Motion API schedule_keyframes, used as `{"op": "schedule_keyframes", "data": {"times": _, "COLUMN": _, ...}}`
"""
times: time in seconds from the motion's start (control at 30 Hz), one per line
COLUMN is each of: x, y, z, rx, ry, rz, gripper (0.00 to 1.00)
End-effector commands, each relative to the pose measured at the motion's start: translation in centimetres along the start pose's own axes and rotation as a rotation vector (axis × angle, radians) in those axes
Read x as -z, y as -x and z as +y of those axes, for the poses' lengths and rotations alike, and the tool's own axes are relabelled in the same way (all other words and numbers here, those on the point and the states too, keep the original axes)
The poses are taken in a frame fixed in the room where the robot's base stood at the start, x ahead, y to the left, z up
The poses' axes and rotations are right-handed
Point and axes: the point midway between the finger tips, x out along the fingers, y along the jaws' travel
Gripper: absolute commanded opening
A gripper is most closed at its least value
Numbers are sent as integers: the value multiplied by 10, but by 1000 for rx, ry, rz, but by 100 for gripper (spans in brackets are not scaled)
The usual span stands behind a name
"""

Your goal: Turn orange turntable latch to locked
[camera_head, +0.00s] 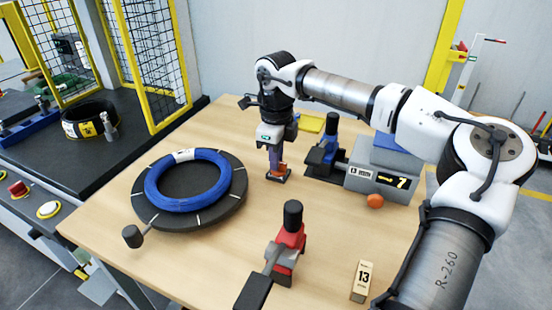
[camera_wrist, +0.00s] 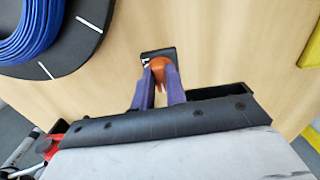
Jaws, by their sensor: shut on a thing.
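The orange latch (camera_wrist: 159,66) sits on a small dark base plate (camera_wrist: 157,53) on the table. In the wrist view my gripper (camera_wrist: 160,76) has its two purple fingers on either side of the latch, shut on it. In the head view my gripper (camera_head: 278,172) points straight down at the latch's base, right of the turntable; the latch is mostly hidden there by the fingers. The dark round turntable (camera_head: 232,213) carries a blue coil (camera_head: 158,192) with a white label. I cannot tell from these frames whether the latch is in its locked position.
A red clamp-like tool (camera_head: 288,248) with a black knob stands at the front. A grey unit (camera_head: 365,180) with an arrow display and a blue clamp (camera_head: 328,143) stand to the right. A block marked 13 (camera_head: 362,281) is near the front right edge. Yellow mesh guards (camera_head: 150,60) rise at left.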

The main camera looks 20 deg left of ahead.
Motion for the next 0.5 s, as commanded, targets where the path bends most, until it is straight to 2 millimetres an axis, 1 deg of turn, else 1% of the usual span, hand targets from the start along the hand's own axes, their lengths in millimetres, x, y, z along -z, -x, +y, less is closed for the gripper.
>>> {"op": "schedule_keyframes", "data": {"times": 0.2, "x": 1, "y": 1, "z": -1, "rx": 4, "ry": -46, "rz": 2, "gripper": 0}}
{"op": "schedule_keyframes", "data": {"times": 0.5, "x": 1, "y": 1, "z": -2, "rx": 3, "ry": -56, "rz": 1, "gripper": 0}}
